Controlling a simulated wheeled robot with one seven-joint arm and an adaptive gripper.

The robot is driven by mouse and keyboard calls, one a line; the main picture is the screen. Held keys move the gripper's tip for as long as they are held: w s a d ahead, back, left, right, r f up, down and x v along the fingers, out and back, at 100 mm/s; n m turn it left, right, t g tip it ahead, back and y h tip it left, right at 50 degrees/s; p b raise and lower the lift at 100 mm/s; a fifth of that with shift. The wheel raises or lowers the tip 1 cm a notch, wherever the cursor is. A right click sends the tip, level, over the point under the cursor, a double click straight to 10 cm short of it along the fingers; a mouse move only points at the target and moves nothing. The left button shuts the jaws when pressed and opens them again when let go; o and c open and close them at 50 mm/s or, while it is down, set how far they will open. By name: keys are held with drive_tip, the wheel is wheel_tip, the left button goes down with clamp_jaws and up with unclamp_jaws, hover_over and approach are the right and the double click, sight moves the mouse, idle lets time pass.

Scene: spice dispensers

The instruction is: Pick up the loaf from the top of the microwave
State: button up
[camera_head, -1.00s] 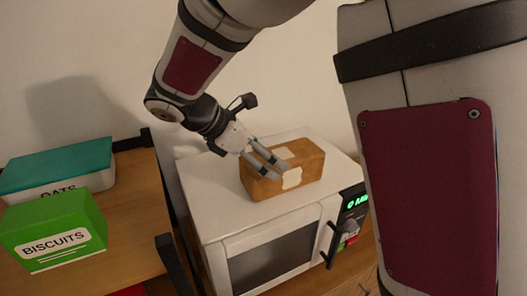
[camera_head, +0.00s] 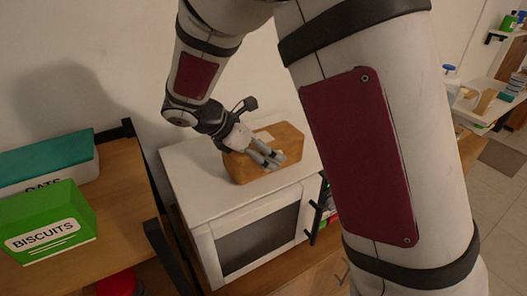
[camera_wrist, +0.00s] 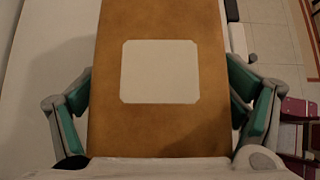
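The loaf (camera_head: 290,146) is a brown block with a pale label, lying on top of the white microwave (camera_head: 190,184). My gripper (camera_head: 270,160) is at the loaf in the head view, its fingers overlapping the loaf's near side and hiding part of it. In the wrist view the loaf (camera_wrist: 160,130) runs up the middle with its pale square label facing the camera. The green-padded fingers stand spread on either side, close to its edges. I see no clear grip, and contact is hard to judge.
A wooden shelf (camera_head: 115,220) at the left holds a green biscuits box (camera_head: 50,225) and a teal-lidded oats box (camera_head: 45,160). Its dark post stands close beside the microwave. My own arm covers much of the right-centre. A farther counter (camera_head: 485,108) with items shows at the right.

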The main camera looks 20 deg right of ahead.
drive_tip(key=c, duration=0.9)
drive_tip(key=shift+r, duration=0.15)
